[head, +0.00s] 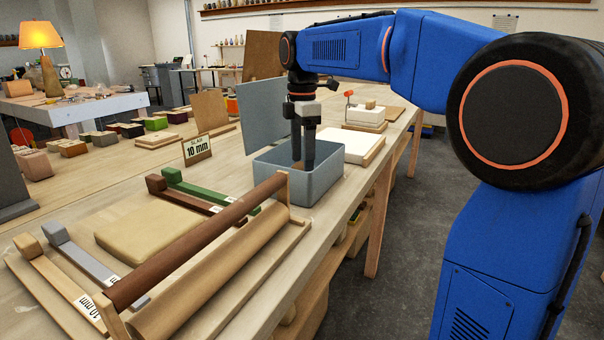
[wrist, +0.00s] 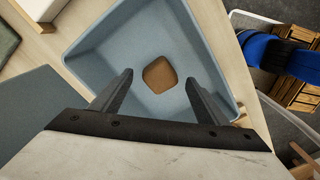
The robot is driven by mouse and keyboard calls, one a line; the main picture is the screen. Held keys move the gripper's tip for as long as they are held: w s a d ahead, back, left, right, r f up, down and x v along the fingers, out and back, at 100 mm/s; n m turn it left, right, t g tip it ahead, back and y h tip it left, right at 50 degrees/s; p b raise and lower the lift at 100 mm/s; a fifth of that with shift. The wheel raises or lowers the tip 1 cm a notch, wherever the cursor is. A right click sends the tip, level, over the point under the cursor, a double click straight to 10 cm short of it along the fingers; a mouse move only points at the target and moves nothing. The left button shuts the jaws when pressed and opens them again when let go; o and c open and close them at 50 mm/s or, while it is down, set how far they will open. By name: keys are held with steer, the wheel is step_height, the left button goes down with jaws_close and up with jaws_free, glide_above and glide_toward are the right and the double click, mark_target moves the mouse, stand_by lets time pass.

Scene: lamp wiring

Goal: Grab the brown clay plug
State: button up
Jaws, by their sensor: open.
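The brown clay plug (wrist: 159,75) lies on the floor of the grey-blue bin (wrist: 95,57), near its middle in the wrist view. In the head view the bin (head: 327,186) stands near the right edge of the bench, and its front wall hides the plug. My gripper (wrist: 157,80) is open and empty, with its two dark fingers apart on the left and right of the plug's line. In the head view my gripper (head: 303,160) points down into the bin. I cannot tell how far the fingertips are above the plug.
A rack with a brown roller (head: 200,240) and a clay slab (head: 150,230) stand in front of the bin. A grey-blue board (head: 266,112) rises behind it. A white block (head: 348,145) lies beyond. A "10 mm" sign (head: 197,149) stands to the left.

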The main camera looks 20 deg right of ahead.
steer(key=shift+f, duration=1.45)
steer(key=c, duration=1.3)
steer(key=shift+c, duration=0.2)
steer(key=shift+r, duration=0.15)
